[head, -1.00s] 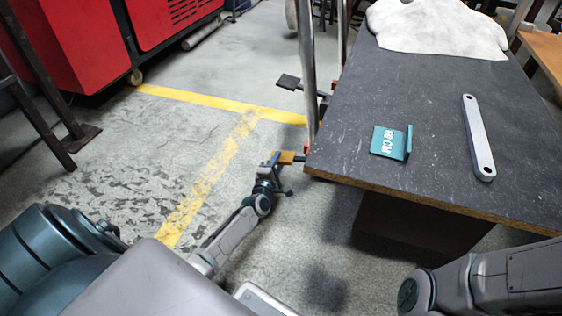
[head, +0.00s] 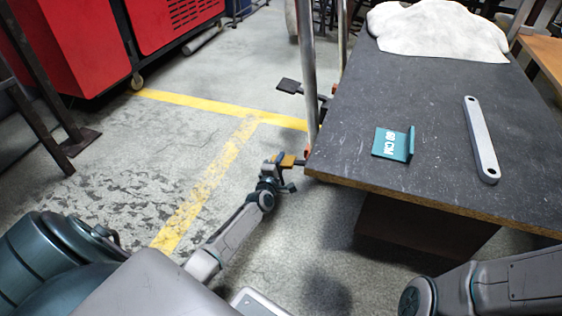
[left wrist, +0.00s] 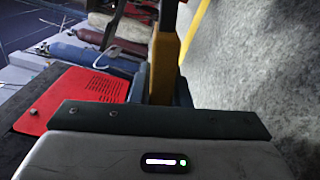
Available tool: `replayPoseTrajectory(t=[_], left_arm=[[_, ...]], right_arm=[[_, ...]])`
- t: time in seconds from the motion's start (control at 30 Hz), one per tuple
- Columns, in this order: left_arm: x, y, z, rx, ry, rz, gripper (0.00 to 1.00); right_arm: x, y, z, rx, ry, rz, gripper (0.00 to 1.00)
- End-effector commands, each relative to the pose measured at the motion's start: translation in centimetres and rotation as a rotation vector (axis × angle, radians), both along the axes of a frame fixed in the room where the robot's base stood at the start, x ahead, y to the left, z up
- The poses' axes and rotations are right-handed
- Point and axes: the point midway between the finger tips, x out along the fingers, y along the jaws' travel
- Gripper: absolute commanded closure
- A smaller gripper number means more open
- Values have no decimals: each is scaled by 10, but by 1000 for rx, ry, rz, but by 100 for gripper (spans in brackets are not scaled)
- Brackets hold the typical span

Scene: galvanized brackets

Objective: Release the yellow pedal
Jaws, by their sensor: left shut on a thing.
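The yellow pedal (head: 287,160) sticks out to the left at the near left corner of the dark bench, low beside a metal upright. My left gripper (head: 278,168) is at its outer end and shut on it. In the left wrist view the pedal (left wrist: 165,62) runs up from between the dark fingers (left wrist: 162,88), and its gripped end is hidden by the gripper body. My right gripper is out of view; only part of that arm shows at the lower right.
A dark pedal (head: 288,86) stands farther back on the same side. The bench (head: 440,110) carries a teal bracket (head: 392,144), a grey link bar (head: 480,140) and a white cloth (head: 435,30). Clear floor (head: 110,190) lies left of the bench.

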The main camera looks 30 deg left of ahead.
Motion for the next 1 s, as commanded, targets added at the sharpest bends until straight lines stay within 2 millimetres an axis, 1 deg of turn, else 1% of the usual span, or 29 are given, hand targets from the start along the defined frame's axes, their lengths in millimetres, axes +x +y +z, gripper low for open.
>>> replayPoseTrajectory(t=[0.13,0.3,0.4,0.5,0.7,0.97,1.0], left_arm=[[0,1,13,73,18,0,100],[-1,3,32,232,58,-1,100],[0,2,41,320,79,-1,100],[0,1,46,389,94,0,100],[0,0,48,452,109,0,100],[0,0,47,456,108,-1,100],[0,0,47,456,108,-1,82]], right_arm=[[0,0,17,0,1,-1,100],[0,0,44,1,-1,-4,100],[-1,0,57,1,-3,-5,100],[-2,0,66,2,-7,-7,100],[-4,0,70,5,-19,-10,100],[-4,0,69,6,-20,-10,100],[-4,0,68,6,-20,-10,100]])
